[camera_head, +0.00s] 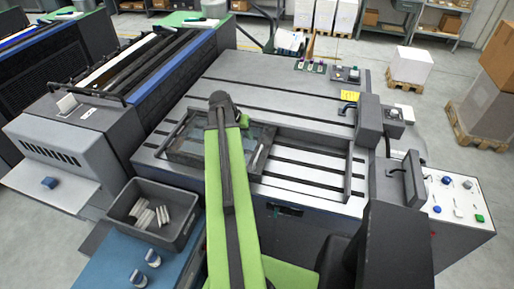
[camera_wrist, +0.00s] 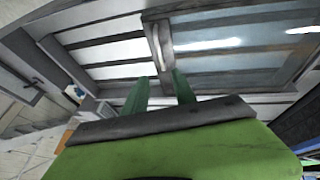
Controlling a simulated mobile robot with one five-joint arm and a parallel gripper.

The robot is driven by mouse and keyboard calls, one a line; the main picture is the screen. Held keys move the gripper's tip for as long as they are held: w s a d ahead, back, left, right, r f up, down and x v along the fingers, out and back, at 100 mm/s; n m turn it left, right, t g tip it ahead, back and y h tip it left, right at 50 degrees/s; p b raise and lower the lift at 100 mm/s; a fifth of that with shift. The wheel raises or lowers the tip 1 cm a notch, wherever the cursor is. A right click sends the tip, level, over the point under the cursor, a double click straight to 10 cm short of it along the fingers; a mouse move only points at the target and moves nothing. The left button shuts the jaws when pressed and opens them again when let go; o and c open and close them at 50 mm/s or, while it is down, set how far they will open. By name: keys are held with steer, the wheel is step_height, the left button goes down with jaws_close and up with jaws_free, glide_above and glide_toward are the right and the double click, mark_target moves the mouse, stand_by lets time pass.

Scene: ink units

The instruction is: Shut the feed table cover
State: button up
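The feed table cover (camera_head: 195,139) is a framed, see-through panel lying over the left part of the table's recess. The slatted right part of the recess (camera_head: 305,160) is uncovered. A pale upright bar, like a handle (camera_head: 262,157), stands at the cover's right edge. In the wrist view the cover's glass (camera_wrist: 245,50) is on the right and the bar (camera_wrist: 160,42) is near the centre. My gripper (camera_wrist: 159,76) has its two green fingers apart, with the bar just beyond or between the tips; contact cannot be told. My arm hides the gripper in the head view.
A dark grey bin (camera_head: 122,206) with pale pieces stands at the lower left. A screen (camera_head: 413,178) and control panel (camera_head: 456,205) are at the right. A dark block (camera_head: 369,122) stands at the table's right edge. The table's slotted rear surface is mostly clear.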

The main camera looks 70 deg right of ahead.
mark_target(258, 154)
steer(key=b+x, duration=1.6)
steer(key=x, duration=0.1)
steer(key=shift+d+f, duration=0.15)
steer(key=shift+f, duration=0.2)
steer(key=shift+s+r, duration=0.1)
jaws_close()
stand_by(0.5)
